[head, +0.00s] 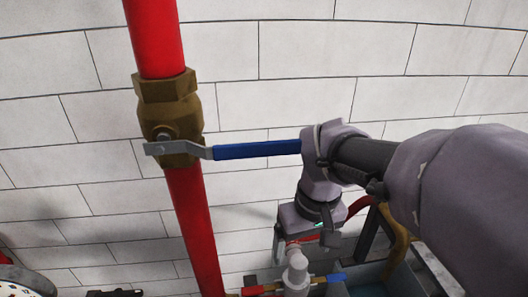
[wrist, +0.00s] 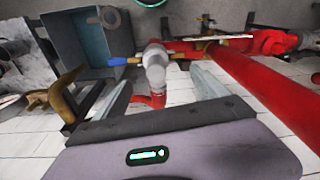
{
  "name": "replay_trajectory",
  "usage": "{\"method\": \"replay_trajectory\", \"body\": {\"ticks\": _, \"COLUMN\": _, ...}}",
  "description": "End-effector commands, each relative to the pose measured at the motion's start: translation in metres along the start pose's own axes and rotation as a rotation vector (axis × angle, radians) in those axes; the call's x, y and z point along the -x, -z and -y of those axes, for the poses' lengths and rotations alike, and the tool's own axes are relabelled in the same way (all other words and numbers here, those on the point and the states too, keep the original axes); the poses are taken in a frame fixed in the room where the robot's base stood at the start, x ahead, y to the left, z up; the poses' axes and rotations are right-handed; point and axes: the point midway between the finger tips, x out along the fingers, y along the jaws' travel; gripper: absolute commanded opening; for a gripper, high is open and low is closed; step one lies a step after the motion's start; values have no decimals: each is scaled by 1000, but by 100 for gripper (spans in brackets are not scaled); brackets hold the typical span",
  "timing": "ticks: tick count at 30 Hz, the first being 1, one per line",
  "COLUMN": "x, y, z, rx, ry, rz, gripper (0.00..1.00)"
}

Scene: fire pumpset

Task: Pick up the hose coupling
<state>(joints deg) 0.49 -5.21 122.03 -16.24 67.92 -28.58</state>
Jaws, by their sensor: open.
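A pale grey, elbow-shaped fitting, which looks like the hose coupling (head: 297,272), is low in the head view, below my gripper (head: 304,248). In the wrist view the same coupling (wrist: 155,64) is at the centre, with a short red part below it. My gripper (wrist: 160,80) is open, with one finger on each side of the coupling in the picture. I see no finger clearly touching it, and the depth between them is hard to judge. The coupling's lower end is partly hidden.
A red vertical pipe (head: 155,40) with a brass valve (head: 170,115) and blue lever (head: 255,149) stands left of my arm. A blue-grey bin (wrist: 85,45) and a brown curved hose (wrist: 62,92) lie left in the wrist view. Red pipe (wrist: 270,95) crosses the right.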

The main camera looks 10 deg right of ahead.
Motion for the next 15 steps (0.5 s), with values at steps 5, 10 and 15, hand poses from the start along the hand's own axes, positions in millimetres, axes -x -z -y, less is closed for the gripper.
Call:
{"method": "replay_trajectory", "body": {"ticks": 5, "x": 41, "y": 23, "z": -9, "rx": 100, "ry": -13, "rz": 87, "gripper": 83}}
{"method": "replay_trajectory", "body": {"ticks": 10, "x": 15, "y": 22, "z": -12, "rx": 121, "ry": -14, "rz": 105, "gripper": 83}}
{"method": "replay_trajectory", "body": {"ticks": 15, "x": -39, "y": 16, "z": -12, "rx": 120, "ry": -14, "rz": 106, "gripper": 83}}
